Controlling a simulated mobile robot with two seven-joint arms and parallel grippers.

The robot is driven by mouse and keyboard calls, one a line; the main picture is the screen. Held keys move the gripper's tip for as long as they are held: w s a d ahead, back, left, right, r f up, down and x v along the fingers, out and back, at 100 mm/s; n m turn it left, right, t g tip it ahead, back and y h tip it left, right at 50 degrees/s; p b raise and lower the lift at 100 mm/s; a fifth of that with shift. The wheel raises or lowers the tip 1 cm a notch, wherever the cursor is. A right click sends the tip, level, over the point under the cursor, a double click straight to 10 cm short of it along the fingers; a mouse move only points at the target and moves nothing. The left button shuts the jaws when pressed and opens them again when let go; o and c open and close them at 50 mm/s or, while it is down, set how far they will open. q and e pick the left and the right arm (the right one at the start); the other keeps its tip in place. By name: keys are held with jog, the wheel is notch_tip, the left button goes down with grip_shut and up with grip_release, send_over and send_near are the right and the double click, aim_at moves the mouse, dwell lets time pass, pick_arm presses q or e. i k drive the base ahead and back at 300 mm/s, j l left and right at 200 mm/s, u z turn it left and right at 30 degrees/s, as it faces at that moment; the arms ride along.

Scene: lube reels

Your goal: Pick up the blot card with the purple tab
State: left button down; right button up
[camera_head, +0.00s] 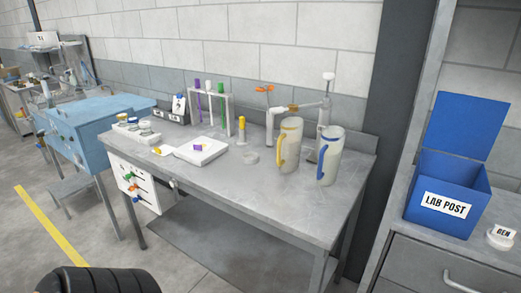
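A small purple and yellow item (202,147) lies on a flat white block (201,153) on the grey workbench (230,184). It may be the card with the purple tab, but it is too small to tell. A rack (231,115) behind it holds slim upright items with purple (197,86), white and green tops. Neither of my grippers is in view.
Two jugs, one with a yellow handle (289,146) and one with a blue handle (330,156), stand at the bench's right. A white tray with small jars (138,129) is at its left. An open blue LAB POST box (447,196) stands on the right cabinet. The bench's front is clear.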

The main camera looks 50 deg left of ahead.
aim_at(200, 147)
jog(key=u, duration=2.1)
jog(key=i+j+z, duration=0.1)
jog(key=i+j, duration=0.65)
jog(key=j, duration=0.15)
jog(key=i+j+z, duration=0.15)
jog(key=i+j, duration=0.2)
jog(key=j, duration=0.15)
